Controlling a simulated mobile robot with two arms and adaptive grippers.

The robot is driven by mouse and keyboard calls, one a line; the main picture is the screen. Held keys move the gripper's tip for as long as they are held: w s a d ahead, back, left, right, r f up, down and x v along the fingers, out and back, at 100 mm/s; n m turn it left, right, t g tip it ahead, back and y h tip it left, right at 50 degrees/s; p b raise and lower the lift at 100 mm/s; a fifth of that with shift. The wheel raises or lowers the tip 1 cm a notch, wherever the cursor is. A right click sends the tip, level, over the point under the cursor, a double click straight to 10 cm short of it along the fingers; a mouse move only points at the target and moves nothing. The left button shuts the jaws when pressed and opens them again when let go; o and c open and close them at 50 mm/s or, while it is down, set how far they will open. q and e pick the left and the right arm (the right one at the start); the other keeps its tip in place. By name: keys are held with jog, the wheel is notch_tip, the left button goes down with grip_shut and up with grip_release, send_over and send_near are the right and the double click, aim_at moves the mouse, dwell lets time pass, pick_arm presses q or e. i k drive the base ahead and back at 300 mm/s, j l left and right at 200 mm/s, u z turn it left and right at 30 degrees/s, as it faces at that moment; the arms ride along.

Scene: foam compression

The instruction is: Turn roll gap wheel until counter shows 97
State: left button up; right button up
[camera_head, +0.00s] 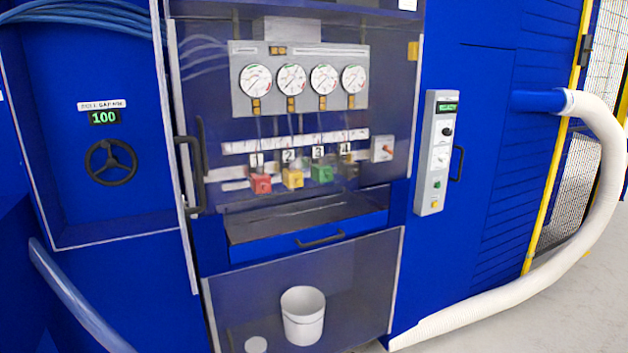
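The roll gap wheel (111,163) is a black three-spoke handwheel on the blue panel at the left of the head view. Just above it a small counter (104,117) shows 100 in green digits. A white label (101,105) sits above the counter; its text is blurred but appears to read roll gap. Nothing touches the wheel. Neither of my grippers shows in the head view, so whether they are open or shut is hidden.
A clear cover with a black handle (190,172) stands right of the wheel, over several gauges (291,80) and coloured valves. A white bucket (303,315) is below. A grey control box (437,152) and white hose (603,170) are at the right. Space before the wheel looks clear.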

aim_at(113, 162)
jog(key=i+l+u, duration=0.15)
jog(key=l+u, duration=0.3)
jog(key=i+l+u, duration=0.1)
jog(key=l+u, duration=0.25)
jog(key=u, duration=0.15)
jog(key=l+u, duration=0.45)
